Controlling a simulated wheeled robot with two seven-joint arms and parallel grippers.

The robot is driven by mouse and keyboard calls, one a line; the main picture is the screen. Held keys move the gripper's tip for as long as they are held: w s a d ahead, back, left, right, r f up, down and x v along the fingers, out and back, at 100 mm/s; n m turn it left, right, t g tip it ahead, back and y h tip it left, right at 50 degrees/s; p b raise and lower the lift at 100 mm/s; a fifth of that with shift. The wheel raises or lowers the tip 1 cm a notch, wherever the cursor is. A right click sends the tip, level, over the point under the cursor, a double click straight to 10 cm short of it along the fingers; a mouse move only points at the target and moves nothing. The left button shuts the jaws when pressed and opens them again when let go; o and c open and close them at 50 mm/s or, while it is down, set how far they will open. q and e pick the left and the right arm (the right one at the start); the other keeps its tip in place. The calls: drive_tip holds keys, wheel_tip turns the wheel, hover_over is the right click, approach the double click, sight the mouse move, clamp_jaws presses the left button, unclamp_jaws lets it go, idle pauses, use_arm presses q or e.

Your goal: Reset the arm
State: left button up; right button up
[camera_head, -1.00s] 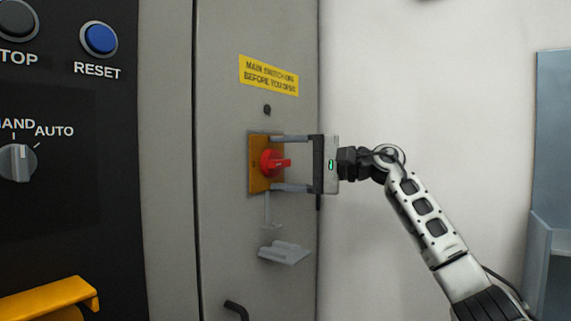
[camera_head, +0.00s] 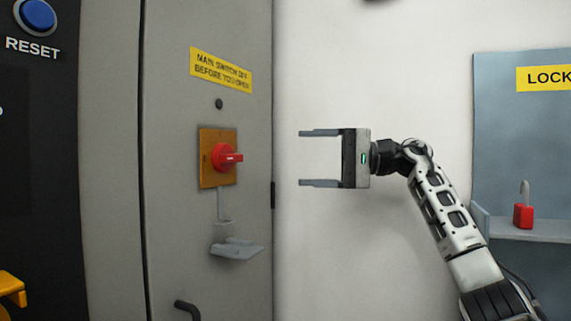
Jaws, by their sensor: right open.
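My right gripper (camera_head: 303,158) is open and empty in the head view, its two fingers pointing left. It is to the right of the grey cabinet's edge, apart from the red rotary switch. My right arm runs from the gripper down to the lower right corner. The red main switch (camera_head: 226,157) sits on an orange plate (camera_head: 208,177) on the grey cabinet door (camera_head: 180,240). Its handle points sideways to the right. My left gripper is not in view.
A yellow warning label (camera_head: 221,69) is above the switch, and a grey bracket (camera_head: 236,249) is below it. A door handle (camera_head: 187,309) shows at the bottom. On the right, a red padlock (camera_head: 523,216) stands on the shelf of a blue-grey lock board (camera_head: 500,130). A blue RESET button (camera_head: 37,15) is at upper left.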

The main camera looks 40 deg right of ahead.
drive_tip(key=shift+s+d, duration=0.45)
drive_tip(key=shift+s, duration=0.05)
